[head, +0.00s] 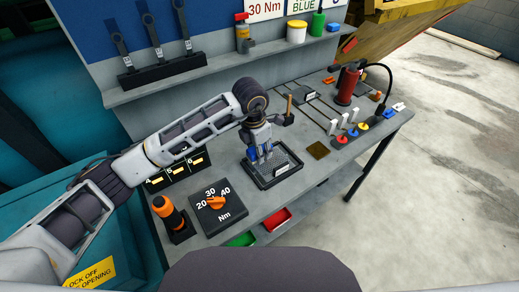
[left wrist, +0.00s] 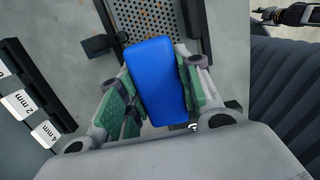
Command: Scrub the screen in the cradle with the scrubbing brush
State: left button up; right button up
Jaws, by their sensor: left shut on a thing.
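My left gripper (head: 264,152) is over the cradle in the head view. It is shut on the scrubbing brush, whose blue back (left wrist: 155,80) fills the space between the green finger pads in the left wrist view. The screen (head: 286,167) is a perforated grey plate lying in the black cradle (head: 266,186) on the bench. In the left wrist view, the screen (left wrist: 150,20) shows its holes beyond the brush. The gripper and brush cover part of the screen. The bristles are hidden, so I cannot tell whether they touch it. My right gripper is not visible.
Left of the cradle are a torque dial block (head: 222,207), an orange-handled tool (head: 170,215) in a stand and a black labelled rack (head: 178,170). A red canister (head: 347,84) stands farther back. A shelf (head: 220,68) runs behind.

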aim_at(277, 160)
pick_arm(q)
jog(key=shift+f+b, duration=0.85)
jog(key=shift+f, duration=1.8)
jog(key=shift+f+b, duration=0.75)
jog(key=shift+f, duration=0.1)
jog(key=shift+w+d+r+b, duration=0.1)
jog(key=shift+w+d+b, duration=0.4)
jog(key=shift+d, duration=0.25)
jog(key=shift+w+d+b, duration=0.4)
jog(key=shift+w+d, duration=0.1)
jog(key=shift+d, duration=0.25)
jog(key=shift+w+d+b, duration=0.5)
jog(key=shift+d+b, duration=0.05)
jog(key=shift+d, duration=0.25)
jog(key=shift+w+d+b, duration=0.5)
jog(key=shift+d+b, duration=0.05)
jog(key=shift+d, duration=0.2)
